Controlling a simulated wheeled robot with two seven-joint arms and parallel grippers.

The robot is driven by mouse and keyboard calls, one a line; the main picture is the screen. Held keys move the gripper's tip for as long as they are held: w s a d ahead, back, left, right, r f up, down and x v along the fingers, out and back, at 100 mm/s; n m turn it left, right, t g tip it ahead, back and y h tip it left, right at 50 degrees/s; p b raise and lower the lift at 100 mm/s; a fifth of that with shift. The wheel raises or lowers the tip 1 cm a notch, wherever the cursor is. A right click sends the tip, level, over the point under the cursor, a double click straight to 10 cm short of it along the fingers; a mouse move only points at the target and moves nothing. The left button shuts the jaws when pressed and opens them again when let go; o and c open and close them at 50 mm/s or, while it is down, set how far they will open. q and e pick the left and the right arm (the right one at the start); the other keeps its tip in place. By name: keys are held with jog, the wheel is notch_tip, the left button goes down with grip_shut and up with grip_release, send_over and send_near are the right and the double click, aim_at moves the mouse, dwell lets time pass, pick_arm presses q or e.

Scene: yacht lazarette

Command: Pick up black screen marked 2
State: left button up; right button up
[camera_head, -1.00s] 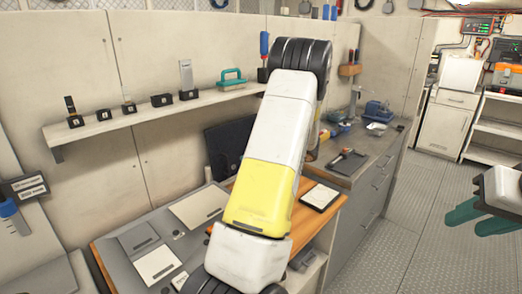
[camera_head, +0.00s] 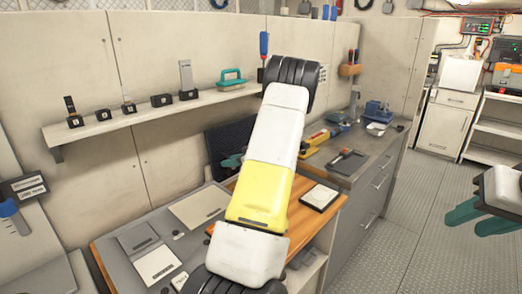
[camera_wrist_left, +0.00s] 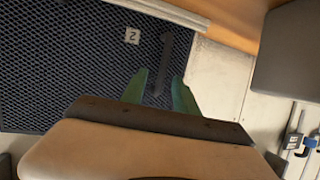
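The black mesh screen (camera_head: 226,137) leans against the back wall behind the workbench, partly hidden by my left arm. In the left wrist view the screen (camera_wrist_left: 70,60) fills the upper left, with a white tag marked 2 (camera_wrist_left: 132,36) and a dark bar beside the tag. My left gripper (camera_wrist_left: 160,90) is open, its two green fingers apart in front of the screen near its edge. I see nothing between the fingers; contact cannot be told. One finger shows beside the arm in the head view. My right gripper (camera_head: 478,214) is open and empty at the right, over the floor.
The workbench (camera_head: 125,270) has flat panels and an orange-brown wooden part. A wall shelf (camera_head: 140,118) with small tools runs above the bench. A grey counter (camera_head: 372,150) stands behind. Floor at right is clear.

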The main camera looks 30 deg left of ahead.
pick_arm(q)
grip_shut()
dwell(1.3)
